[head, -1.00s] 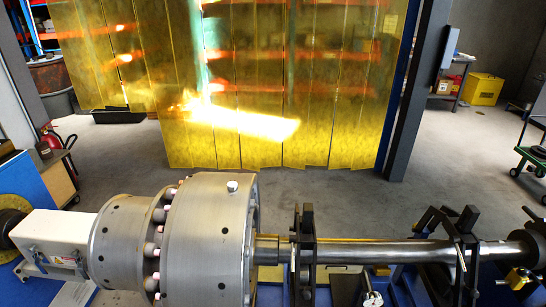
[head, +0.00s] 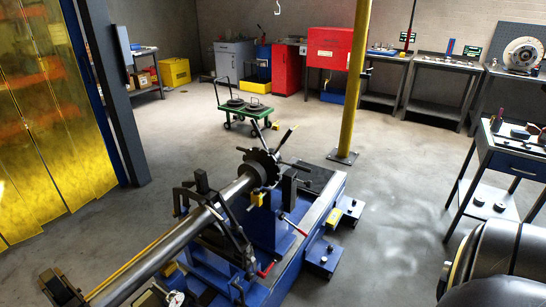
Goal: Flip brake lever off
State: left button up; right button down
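The blue balancing machine (head: 325,205) stands in the lower middle of the head view. Its steel shaft (head: 180,240) runs up to a dark toothed disc (head: 262,165) at the far end. A lever with a red grip (head: 295,226) sticks out to the right below the disc. A second red-tipped handle (head: 266,268) sits lower, beside the black bearing stand (head: 232,235). I cannot tell which of the two is the brake lever. Neither of my grippers is in view.
A yellow post (head: 360,80) stands behind the machine. A green cart (head: 245,112) is beyond it. A dark rounded body (head: 500,265) fills the lower right corner. The floor between machine and table is clear.

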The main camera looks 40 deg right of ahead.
aim_at(282, 216)
jog(key=z, duration=2.45)
jog(key=i, duration=1.15)
jog(key=u, duration=0.1)
